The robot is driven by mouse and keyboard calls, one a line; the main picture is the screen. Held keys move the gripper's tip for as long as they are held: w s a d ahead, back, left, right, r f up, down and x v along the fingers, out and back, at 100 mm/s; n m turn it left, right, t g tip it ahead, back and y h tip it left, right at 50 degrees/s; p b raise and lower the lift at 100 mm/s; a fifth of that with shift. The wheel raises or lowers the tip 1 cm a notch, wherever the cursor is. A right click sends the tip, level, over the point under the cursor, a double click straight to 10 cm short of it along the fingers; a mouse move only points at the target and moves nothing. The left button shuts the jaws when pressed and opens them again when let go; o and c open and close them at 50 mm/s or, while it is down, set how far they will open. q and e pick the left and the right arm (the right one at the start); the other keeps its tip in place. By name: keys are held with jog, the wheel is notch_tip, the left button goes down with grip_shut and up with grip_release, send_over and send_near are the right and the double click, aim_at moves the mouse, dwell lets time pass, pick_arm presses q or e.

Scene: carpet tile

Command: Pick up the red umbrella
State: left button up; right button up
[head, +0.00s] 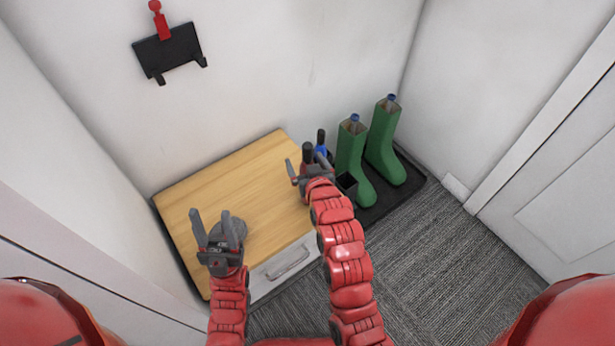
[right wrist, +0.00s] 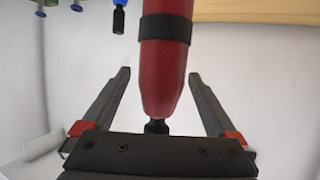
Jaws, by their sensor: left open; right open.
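The red umbrella (right wrist: 166,72), with a dark band around it, fills the middle of the right wrist view. It stands between the two spread fingers of my right gripper (right wrist: 159,76), with a gap visible on each side. In the head view my right gripper (head: 306,168) is at the bench's right edge, and a dark reddish upright handle (head: 307,152) shows just behind it. The rest of the umbrella is hidden there by my gripper and arm. My left gripper (head: 217,232) is open and empty over the wooden bench top.
A blue umbrella (head: 321,150) stands close behind the red one. Green boots (head: 350,160) stand on a dark mat (head: 405,190) to the right. A black wall rack (head: 168,52) hangs above.

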jog(key=shift+w+a+f, duration=0.1)
jog(key=shift+w, duration=0.25)
grip_shut()
dwell(0.4)
